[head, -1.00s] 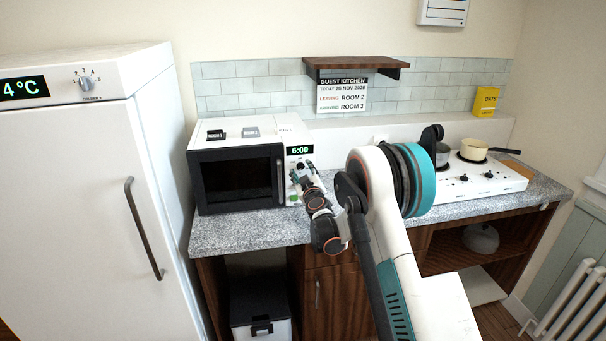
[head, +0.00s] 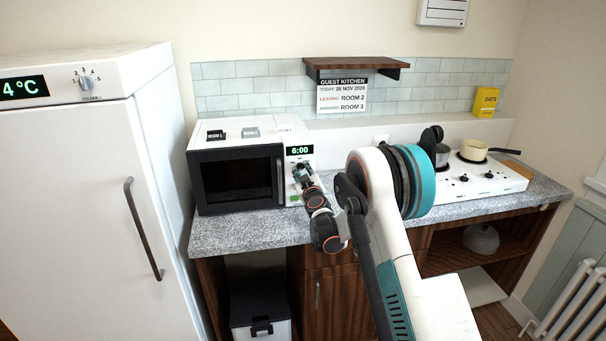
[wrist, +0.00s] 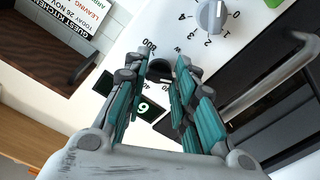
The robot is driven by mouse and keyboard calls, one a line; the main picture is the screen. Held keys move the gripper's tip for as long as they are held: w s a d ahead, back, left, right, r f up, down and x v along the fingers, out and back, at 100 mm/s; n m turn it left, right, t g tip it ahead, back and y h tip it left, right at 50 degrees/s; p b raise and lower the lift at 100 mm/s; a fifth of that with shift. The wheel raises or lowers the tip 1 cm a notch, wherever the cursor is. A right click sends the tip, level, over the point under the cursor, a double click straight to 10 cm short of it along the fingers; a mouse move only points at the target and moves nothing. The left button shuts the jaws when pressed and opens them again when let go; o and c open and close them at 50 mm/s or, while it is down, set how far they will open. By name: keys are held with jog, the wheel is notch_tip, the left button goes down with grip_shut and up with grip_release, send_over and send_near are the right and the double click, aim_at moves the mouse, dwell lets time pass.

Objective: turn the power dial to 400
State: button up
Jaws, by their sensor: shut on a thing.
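The microwave (head: 238,146) stands on the counter with its white control panel at the right. In the wrist view the dark power dial (wrist: 160,68) sits on this panel, tilted in the picture, with "800" beside it and part of another number below. My gripper (wrist: 158,75) has its teal fingers on either side of this dial, shut on it. The fingers cover much of the dial, and I cannot read its pointer. In the head view my gripper (head: 299,172) is at the panel, just below the green 6:00 display (head: 299,151).
A grey dial (wrist: 212,15) with small numbers lies close to my fingers. The microwave door handle (wrist: 270,90) is to their right. A wooden shelf (head: 350,64) and a sign (head: 342,96) are on the wall behind. A hob (head: 475,180) stands farther right.

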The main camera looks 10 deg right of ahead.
jog(key=m+b, duration=0.2)
jog(key=m, duration=0.4)
jog(key=m+b, duration=0.1)
jog(key=m, duration=0.5)
jog(key=m+b, duration=0.2)
jog(key=m, duration=0.4)
jog(key=shift+a+b, duration=0.3)
jog(key=shift+b, duration=0.05)
jog(key=m, duration=0.5)
jog(key=shift+r, duration=0.15)
jog(key=shift+b, duration=0.3)
jog(key=o, duration=1.1)
jog(key=shift+c, duration=0.2)
